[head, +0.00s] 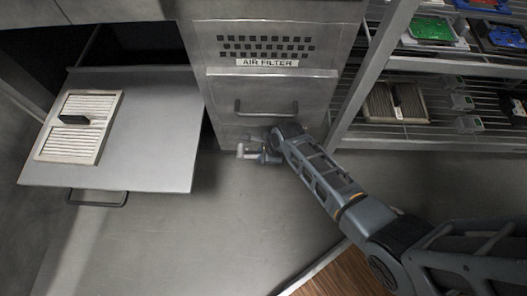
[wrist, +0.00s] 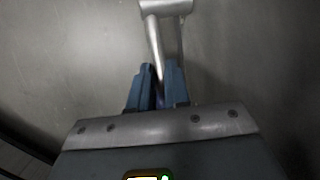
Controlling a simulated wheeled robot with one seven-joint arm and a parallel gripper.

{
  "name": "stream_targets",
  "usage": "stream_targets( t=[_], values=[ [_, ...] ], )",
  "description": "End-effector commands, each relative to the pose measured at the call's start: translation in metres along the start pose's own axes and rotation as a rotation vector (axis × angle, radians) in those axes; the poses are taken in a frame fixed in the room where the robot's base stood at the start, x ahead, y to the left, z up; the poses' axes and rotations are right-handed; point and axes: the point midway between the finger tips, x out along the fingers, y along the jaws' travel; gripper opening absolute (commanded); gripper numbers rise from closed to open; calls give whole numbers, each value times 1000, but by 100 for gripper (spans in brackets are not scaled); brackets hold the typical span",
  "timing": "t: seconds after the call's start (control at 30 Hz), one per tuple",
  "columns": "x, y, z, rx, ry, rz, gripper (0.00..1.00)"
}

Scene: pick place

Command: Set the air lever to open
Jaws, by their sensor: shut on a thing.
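The air lever is a pale metal handle with a hub, low on the front of the metal air filter cabinet (head: 225,80). In the wrist view the lever (wrist: 153,38) runs down from its hub at the top edge to between the fingers. My gripper (wrist: 158,80) is shut on its lower end. In the head view my gripper (head: 260,157) is at the cabinet's lower front, beside the small pale lever (head: 243,150), partly hidden by my arm. I cannot read any open or closed marking.
The cabinet has a drawer handle (head: 266,109) just above my gripper. At left, a pulled-out drawer (head: 155,150) carries a pleated filter (head: 80,127). At right, a shelf rack (head: 435,66) holds another filter (head: 397,102) and several electronic parts. The grey floor below is clear.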

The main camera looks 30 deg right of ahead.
Motion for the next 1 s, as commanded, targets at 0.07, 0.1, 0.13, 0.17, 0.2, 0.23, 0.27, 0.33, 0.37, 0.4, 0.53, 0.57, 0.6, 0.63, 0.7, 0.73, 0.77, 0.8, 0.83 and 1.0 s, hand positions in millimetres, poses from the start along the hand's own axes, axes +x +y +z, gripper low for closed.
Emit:
stream_targets(
  t=[0.07, 0.1, 0.13, 0.17, 0.2, 0.23, 0.27, 0.33, 0.37, 0.4, 0.53, 0.57, 0.6, 0.63, 0.7, 0.73, 0.77, 0.8, 0.83, 1.0],
  values=[
    [-6, 0, 4, -7, 26, 4, 0],
    [-6, -1, 4, -10, 37, 4, 0],
    [-6, -1, 4, -11, 43, 4, 0],
    [-6, -1, 4, -12, 49, 5, 0],
    [-5, -1, 4, -13, 54, 5, 0],
    [-5, -1, 4, -13, 56, 5, 0],
    [-5, -1, 4, -13, 57, 4, 0],
    [-4, 0, 3, -13, 58, 4, 0],
    [-4, 0, 3, -13, 57, 4, 0],
    [-4, 0, 3, -13, 57, 4, 0],
    [-4, -1, 3, -13, 57, 4, 18],
    [-4, -1, 4, -13, 57, 4, 21],
    [-4, -1, 4, -13, 57, 4, 25],
    [-4, -1, 4, -13, 57, 4, 28],
    [-4, -1, 3, -13, 56, 4, 35],
    [-4, -1, 3, -13, 56, 4, 38],
    [-4, -1, 3, -13, 56, 4, 40],
    [-4, -1, 3, -13, 56, 4, 42],
    [-4, -1, 3, -13, 56, 4, 42],
    [-4, -1, 3, -13, 56, 3, 42]
  ],
)
